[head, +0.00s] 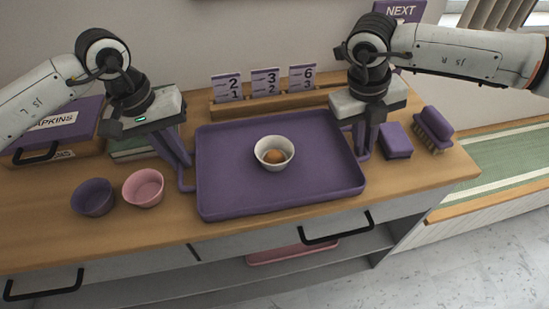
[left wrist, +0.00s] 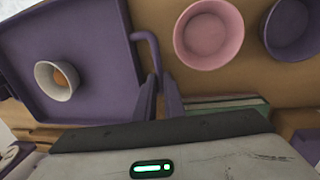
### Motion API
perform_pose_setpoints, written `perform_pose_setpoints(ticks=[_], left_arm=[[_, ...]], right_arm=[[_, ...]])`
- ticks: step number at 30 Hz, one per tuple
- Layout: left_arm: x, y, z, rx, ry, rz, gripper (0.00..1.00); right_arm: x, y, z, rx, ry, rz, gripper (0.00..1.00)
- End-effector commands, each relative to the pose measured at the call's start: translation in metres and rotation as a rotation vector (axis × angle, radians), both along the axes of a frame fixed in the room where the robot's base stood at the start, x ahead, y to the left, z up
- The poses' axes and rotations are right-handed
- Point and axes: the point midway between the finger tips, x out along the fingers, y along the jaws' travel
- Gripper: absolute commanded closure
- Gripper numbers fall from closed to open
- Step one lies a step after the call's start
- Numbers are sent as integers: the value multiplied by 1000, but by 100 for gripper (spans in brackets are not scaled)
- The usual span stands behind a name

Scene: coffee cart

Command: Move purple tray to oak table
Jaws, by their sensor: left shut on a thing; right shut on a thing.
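The purple tray (head: 225,190) lies level at the cart's wooden top in the head view, with a white bowl (head: 262,158) on it holding a round brown thing (head: 275,157). The tray also shows in the left wrist view (left wrist: 95,35), with the white bowl (left wrist: 50,88) on it. My left gripper (head: 186,165) is shut on the tray's left handle. My right gripper (head: 364,150) is shut on the tray's right handle. The handles are partly hidden by the fingers. I cannot tell whether the tray touches the top. No oak table is identifiable apart from this wooden top.
A purple bowl (head: 93,198) and a pink bowl (head: 143,188) stand left of the tray. A number-card rack (head: 225,108) stands behind it. A purple block (head: 396,140) and a brush (head: 433,130) lie to the right. A napkin box (head: 80,118) is at the left back.

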Motion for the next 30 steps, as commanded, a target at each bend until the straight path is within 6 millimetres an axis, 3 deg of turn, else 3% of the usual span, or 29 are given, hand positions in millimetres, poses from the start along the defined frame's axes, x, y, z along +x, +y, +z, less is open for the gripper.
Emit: perform_pose_setpoints(ticks=[8,21,30], left_arm=[[1,0,8,-1,-1,5,100],[1,1,50,-1,-1,5,100],[1,1,51,-1,-1,5,100]], right_arm=[[0,0,8,0,0,0,100],[0,0,50,0,0,0,100],[0,0,51,0,1,0,100]])
